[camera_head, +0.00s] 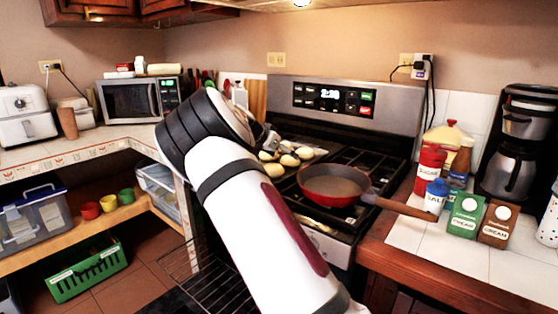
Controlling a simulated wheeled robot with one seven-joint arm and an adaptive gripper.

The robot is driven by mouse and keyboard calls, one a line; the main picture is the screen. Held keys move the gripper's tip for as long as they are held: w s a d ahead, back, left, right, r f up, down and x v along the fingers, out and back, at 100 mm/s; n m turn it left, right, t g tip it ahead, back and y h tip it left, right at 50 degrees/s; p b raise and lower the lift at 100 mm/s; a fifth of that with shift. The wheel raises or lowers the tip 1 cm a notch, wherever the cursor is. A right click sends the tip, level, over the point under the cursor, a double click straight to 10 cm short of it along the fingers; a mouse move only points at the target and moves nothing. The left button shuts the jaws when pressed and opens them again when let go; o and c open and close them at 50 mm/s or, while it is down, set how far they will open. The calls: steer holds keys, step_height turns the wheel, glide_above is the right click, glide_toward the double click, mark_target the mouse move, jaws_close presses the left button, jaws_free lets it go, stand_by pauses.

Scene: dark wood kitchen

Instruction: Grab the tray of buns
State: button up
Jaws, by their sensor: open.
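The buns (289,159) are several pale round pieces on the left side of the stove top. The tray under them shows only as a dark area, and much of it is hidden behind my arm. My gripper (271,139) is partly in view at the far end of my arm, just left of and above the buns. Its fingertips are mostly hidden behind my wrist. I cannot tell whether it touches the tray.
A red pan (334,186) sits on the stove (345,110) right of the buns, its wooden handle reaching over the right counter. Canisters, cream boxes (466,216) and a coffee maker (515,145) crowd that counter. A microwave (140,99) stands at left.

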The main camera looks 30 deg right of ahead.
mark_target(289, 157)
steer(key=x, duration=0.5)
steer(key=shift+s+a+f, duration=0.1)
steer(key=shift+a+f, duration=0.1)
jaws_close()
steer(key=shift+r, duration=0.15)
